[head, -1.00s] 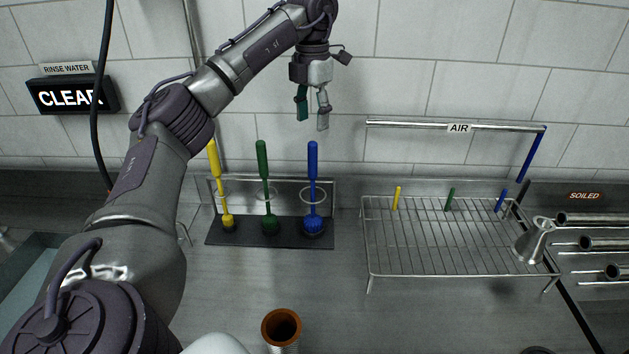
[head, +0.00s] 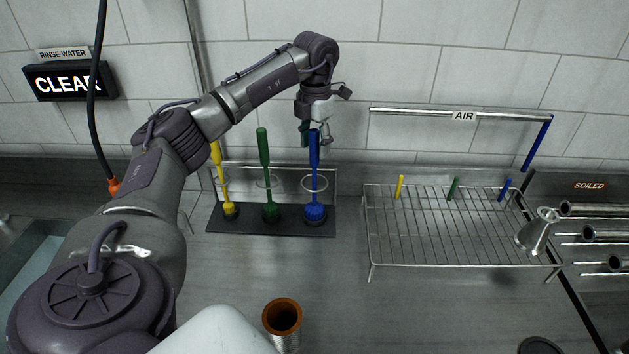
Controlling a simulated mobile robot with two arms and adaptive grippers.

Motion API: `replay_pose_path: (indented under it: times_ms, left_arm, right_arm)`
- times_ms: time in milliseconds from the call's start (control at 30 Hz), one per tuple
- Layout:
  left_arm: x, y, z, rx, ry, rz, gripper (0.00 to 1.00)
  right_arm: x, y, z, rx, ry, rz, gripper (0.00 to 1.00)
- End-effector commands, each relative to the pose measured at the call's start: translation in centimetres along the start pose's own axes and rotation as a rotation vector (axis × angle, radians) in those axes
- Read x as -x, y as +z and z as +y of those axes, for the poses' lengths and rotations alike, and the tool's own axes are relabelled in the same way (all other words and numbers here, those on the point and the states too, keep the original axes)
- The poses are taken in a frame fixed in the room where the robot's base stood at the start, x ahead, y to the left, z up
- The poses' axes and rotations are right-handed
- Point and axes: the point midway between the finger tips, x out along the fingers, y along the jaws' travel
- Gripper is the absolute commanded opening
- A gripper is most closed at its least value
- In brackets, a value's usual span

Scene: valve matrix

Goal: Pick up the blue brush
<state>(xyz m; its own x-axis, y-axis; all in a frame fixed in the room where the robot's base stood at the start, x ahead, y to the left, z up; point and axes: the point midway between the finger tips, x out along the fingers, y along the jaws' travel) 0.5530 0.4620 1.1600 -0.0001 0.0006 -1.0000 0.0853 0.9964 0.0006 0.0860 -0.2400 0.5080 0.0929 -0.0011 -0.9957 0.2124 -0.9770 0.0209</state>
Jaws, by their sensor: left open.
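The blue brush (head: 315,183) stands upright in the right-hand ring of the brush rack (head: 225,222), its bristle head down on the dark base. The green brush (head: 264,150) and the yellow brush (head: 221,180) stand to its left. My left gripper (head: 316,138) points down at the top of the blue handle. It is open, and its fingers show behind and beside the handle top. I cannot tell whether the fingers touch the handle. My right gripper is not in view.
A wire drying rack (head: 440,225) with short coloured pegs and a metal funnel (head: 538,232) stands to the right, under the AIR bar (head: 440,114). A brown-rimmed cylinder (head: 282,316) stands in front. The steel counter between is mostly clear.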

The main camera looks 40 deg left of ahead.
Motion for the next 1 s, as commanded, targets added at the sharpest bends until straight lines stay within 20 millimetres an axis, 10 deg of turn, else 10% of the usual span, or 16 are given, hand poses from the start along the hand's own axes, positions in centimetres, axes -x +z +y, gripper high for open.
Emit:
replay_pose_path:
  times_ms: [433, 767, 1000]
  left_arm:
    - [-2.3, 0.0, 0.0, 0.0, 0.0, -0.001, 0.53]
    - [-2.2, 0.0, 0.0, 0.0, 0.0, 0.0, 0.0]
    - [-2.2, 0.0, 0.0, 0.0, 0.0, -0.001, 0.0]
  right_arm:
    - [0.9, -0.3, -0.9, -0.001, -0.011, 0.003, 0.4]
    - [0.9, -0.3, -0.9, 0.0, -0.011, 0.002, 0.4]
    - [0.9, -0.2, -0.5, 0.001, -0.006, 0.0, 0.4]
